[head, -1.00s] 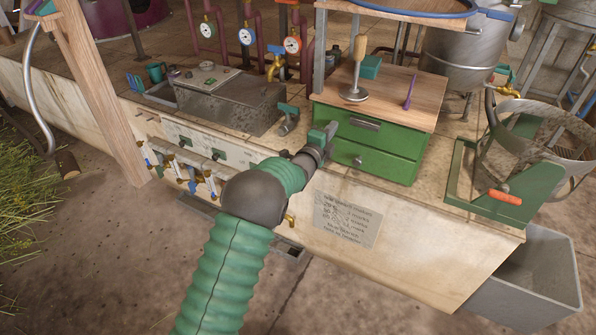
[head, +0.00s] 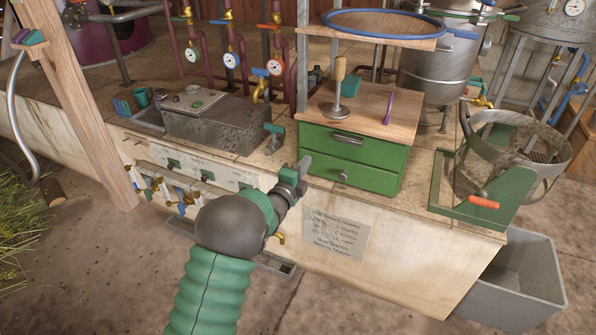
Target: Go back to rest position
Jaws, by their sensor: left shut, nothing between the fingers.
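My left gripper (head: 304,165) is at the end of the green ribbed arm that rises from the bottom of the head view. It is shut and empty, in front of the bench's front edge, just left of the green drawer cabinet (head: 352,158). Its grey fingers point up and slightly right, overlapping the cabinet's left side in the picture; I cannot tell whether they touch it. The cabinet's two drawers look closed. My right gripper is not in the head view.
The stone bench (head: 400,250) runs across the view. A grey metal box (head: 215,122), gauges and brass taps stand behind on the left. A green-framed metal basket (head: 515,150) stands on the right, above a grey bin (head: 520,280).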

